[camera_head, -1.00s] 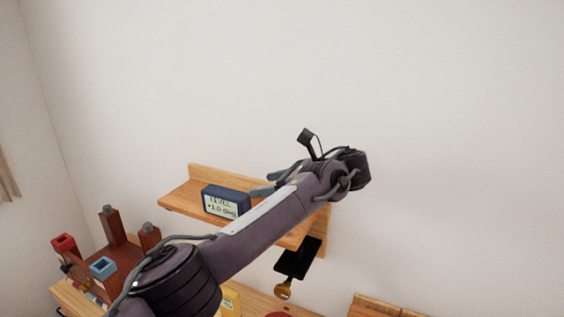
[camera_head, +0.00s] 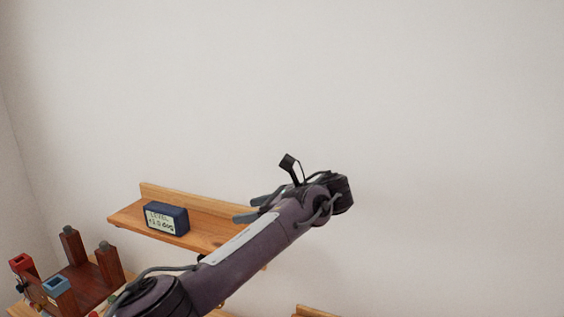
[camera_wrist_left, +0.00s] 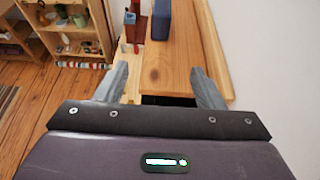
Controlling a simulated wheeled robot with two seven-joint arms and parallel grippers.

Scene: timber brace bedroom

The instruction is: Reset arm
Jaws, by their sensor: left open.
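My left gripper (camera_head: 252,209) is in front of the right part of a wooden wall shelf (camera_head: 204,236) in the head view, and my left arm hides that end of the shelf. In the left wrist view its two grey fingers (camera_wrist_left: 156,88) stand wide apart with nothing between them, and the shelf's bare board (camera_wrist_left: 178,62) lies beyond. My right gripper is in neither view.
A dark blue level display (camera_head: 167,218) stands on the shelf, left of my gripper. A dark red wooden block stand (camera_head: 88,281) with posts is at lower left. Shelving with small items (camera_wrist_left: 70,35) stands across the wooden floor. The wall above is bare.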

